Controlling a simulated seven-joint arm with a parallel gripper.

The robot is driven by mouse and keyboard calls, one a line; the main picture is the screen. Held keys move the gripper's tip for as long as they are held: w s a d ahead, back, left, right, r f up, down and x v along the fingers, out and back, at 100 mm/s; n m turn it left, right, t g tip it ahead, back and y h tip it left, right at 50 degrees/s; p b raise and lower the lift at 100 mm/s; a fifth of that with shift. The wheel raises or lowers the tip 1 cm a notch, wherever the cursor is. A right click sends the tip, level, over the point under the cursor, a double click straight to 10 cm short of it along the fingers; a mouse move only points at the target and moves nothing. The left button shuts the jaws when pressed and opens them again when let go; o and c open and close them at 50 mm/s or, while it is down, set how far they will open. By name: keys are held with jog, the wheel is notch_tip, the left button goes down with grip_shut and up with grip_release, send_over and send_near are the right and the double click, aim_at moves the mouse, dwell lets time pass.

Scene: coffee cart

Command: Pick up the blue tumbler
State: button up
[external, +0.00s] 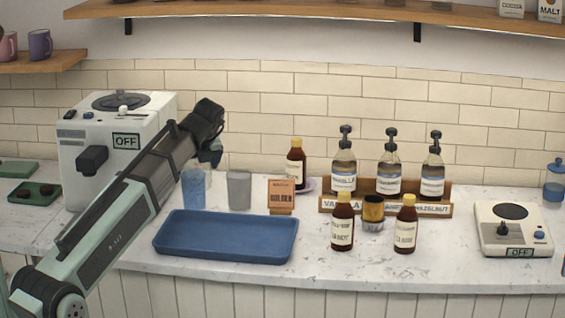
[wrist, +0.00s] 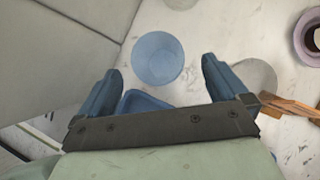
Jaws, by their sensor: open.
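The blue tumbler (external: 194,190) is translucent and stands upright on the counter behind the blue tray, beside the white machine. In the wrist view the blue tumbler (wrist: 157,59) shows from above as a round shape, a little beyond the fingertips and roughly between them. My gripper (external: 212,157) is above the tumbler in the external view. In the wrist view my gripper (wrist: 160,72) has its two fingers wide apart with nothing between them. The tumbler's top edge lies close under the gripper in the external view; the exact gap is hard to tell.
A grey tumbler (external: 239,190) stands right of the blue one, with an orange-brown card (external: 281,195) beyond it. A blue tray (external: 225,249) lies in front. The white machine (external: 75,150) is close on the left. Bottles, including a brown bottle (external: 295,162), stand farther right.

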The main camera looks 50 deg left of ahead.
aim_at(194, 192)
jog(key=shift+s+x, duration=0.2)
jog(key=shift+x, duration=2.95)
jog(key=shift+d+f, duration=0.15)
jog(key=shift+c, duration=0.5)
jog(key=c, duration=1.4)
